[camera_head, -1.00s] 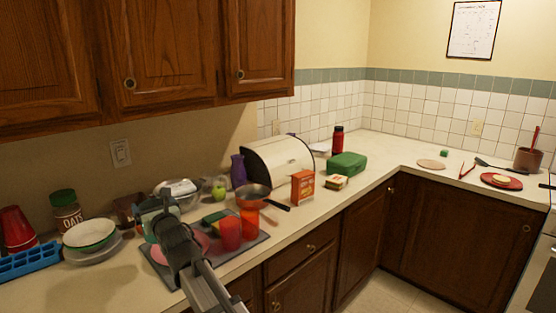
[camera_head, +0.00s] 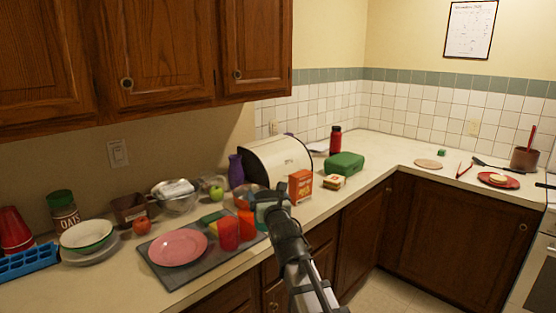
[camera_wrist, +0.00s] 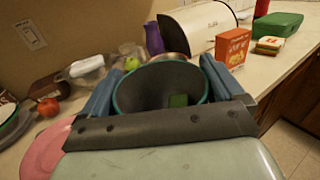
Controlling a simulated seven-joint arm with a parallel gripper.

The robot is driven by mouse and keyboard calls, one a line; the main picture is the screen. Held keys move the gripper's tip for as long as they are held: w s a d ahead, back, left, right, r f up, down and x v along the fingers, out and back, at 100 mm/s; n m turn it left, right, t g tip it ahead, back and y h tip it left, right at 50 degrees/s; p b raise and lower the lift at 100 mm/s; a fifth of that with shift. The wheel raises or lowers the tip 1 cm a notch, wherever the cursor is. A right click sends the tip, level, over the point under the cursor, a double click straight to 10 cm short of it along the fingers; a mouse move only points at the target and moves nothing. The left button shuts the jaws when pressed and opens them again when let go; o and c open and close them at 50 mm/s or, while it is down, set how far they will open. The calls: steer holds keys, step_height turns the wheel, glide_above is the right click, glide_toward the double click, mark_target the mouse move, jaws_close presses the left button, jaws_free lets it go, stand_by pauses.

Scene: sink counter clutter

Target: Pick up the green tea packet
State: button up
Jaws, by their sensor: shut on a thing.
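My gripper (camera_wrist: 160,88) has its two blue fingers on either side of a dark round vessel with a teal rim (camera_wrist: 125,98), and is shut on it. In the head view my gripper (camera_head: 270,202) is over the counter's front edge, right of the red cups. A small green block (camera_head: 441,152) lies on the far counter, too small to identify.
The red cups (camera_head: 228,233) and pink plate (camera_head: 178,248) are on a grey mat. An orange box (camera_head: 300,187), a green case (camera_head: 345,163) and a bread box (camera_head: 283,158) stand to the right and behind. Free counter lies near the back corner.

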steer(key=w+d+f+m+h, duration=0.1)
steer(key=d+f+m+h, duration=0.1)
steer(key=d, duration=0.8)
steer(key=w+d+f+m+h, duration=0.1)
steer(key=d+f+h, duration=0.15)
steer(key=d, duration=0.75)
steer(key=s+d+f, duration=0.3)
steer(key=f, duration=0.7)
steer(key=s+d+f, duration=0.3)
steer(key=s+f, duration=0.1)
steer(key=f, duration=0.6)
steer(key=w+a+r+n+g+y, duration=0.2)
steer(key=w+a+r+n+y, duration=0.25)
steer(key=w+a+r, duration=0.7)
steer(key=w+a+r+n+g+y, duration=0.1)
steer(key=w+a+r+n+y, duration=0.2)
steer(key=w+a+r+y, duration=0.75)
step_height(320, 180, up, 3)
steer(key=s+a+n+g, duration=0.3)
steer(key=n+g, duration=0.1)
steer(key=g, duration=0.1)
step_height(320, 180, down, 11)
steer(key=shift+s+r+n+y, duration=0.15)
steer(key=shift+r+n+y, duration=0.05)
steer(key=shift+n+y, duration=0.15)
